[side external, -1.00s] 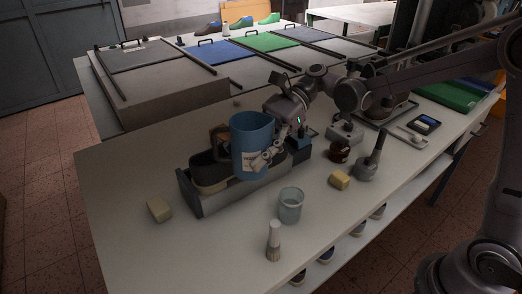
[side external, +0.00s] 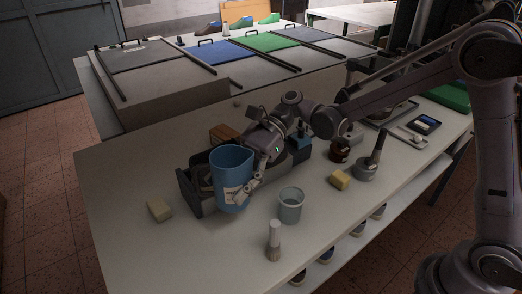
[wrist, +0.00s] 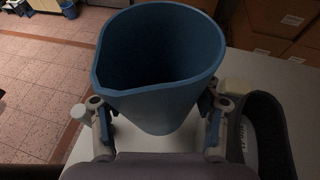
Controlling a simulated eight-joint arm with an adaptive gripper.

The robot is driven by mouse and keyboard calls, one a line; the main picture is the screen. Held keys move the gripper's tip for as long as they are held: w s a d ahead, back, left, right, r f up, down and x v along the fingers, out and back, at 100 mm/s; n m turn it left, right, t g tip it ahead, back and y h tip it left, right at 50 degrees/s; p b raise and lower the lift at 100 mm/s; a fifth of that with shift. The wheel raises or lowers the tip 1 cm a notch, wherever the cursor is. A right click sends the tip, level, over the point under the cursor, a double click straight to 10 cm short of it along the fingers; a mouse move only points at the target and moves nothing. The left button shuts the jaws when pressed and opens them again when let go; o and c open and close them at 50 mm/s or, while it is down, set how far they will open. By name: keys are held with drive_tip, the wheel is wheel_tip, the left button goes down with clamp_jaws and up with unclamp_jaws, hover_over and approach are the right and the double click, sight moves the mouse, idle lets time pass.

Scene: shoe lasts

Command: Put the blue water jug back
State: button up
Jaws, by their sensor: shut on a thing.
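The blue water jug (side external: 231,178) is upright in my gripper (side external: 243,192). The jug stands in front of the grey tray (side external: 203,205) in the side view and hides part of it. I cannot tell whether its base touches anything. In the wrist view the open-topped jug (wrist: 160,68) fills the middle, with its spout toward the lower left. My gripper's fingers (wrist: 160,118) press on it from both sides, and the jug looks empty.
A clear cup (side external: 290,206) stands just right of the jug, with a white bottle (side external: 274,242) nearer the front. Yellow blocks lie at the left (side external: 159,210) and right (side external: 340,179).

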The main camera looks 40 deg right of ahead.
drive_tip(key=x, duration=0.4)
drive_tip(key=f+x, duration=0.1)
drive_tip(key=x, duration=0.8)
drive_tip(key=shift+d+f, duration=0.35)
drive_tip(key=shift+f, duration=2.1)
drive_tip(key=shift+f, duration=0.1)
drive_tip(key=o, duration=1.3)
